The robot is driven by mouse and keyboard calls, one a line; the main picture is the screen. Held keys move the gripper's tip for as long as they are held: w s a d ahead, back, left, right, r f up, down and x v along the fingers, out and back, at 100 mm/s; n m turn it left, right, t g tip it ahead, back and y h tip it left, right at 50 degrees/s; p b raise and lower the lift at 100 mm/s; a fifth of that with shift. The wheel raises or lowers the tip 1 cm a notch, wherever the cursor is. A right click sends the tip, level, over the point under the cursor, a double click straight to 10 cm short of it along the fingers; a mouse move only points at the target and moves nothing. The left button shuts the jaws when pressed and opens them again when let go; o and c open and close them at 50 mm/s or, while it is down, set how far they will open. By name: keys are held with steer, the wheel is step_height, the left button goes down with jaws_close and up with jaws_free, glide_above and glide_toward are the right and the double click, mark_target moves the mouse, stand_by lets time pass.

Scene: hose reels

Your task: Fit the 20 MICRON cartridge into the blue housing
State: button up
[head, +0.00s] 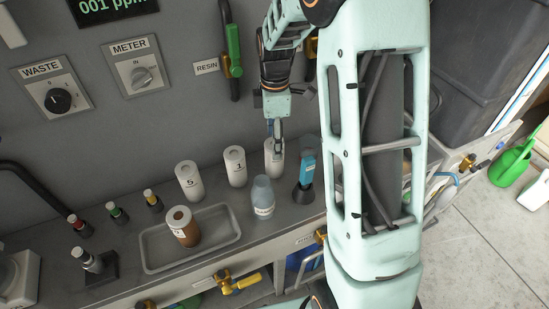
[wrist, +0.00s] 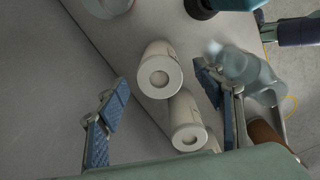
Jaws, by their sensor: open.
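Three white hollow cartridges stand in a row at the back of the bench in the head view. The left one (head: 189,181) reads 5 and the middle one (head: 236,167) reads 1. The right one (head: 270,159) is partly behind my gripper (head: 277,128), its label hidden. In the wrist view my gripper (wrist: 165,100) is open and empty, with the nearest cartridge (wrist: 160,72) between and just beyond its fingertips. A pale blue translucent vessel (head: 263,195) with an unreadable label stands in front. A brighter blue upright piece (head: 307,168) stands in a dark base. I cannot tell which is the housing.
A brown used-looking cartridge (head: 183,227) stands in a shallow grey tray (head: 155,262). The grey wall panel with knobs (head: 59,101) rises behind. A green-handled valve (head: 233,45) hangs there.

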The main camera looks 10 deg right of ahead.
mark_target(273, 169)
steer(key=shift+f, duration=1.35)
steer(key=shift+w, duration=0.1)
jaws_close()
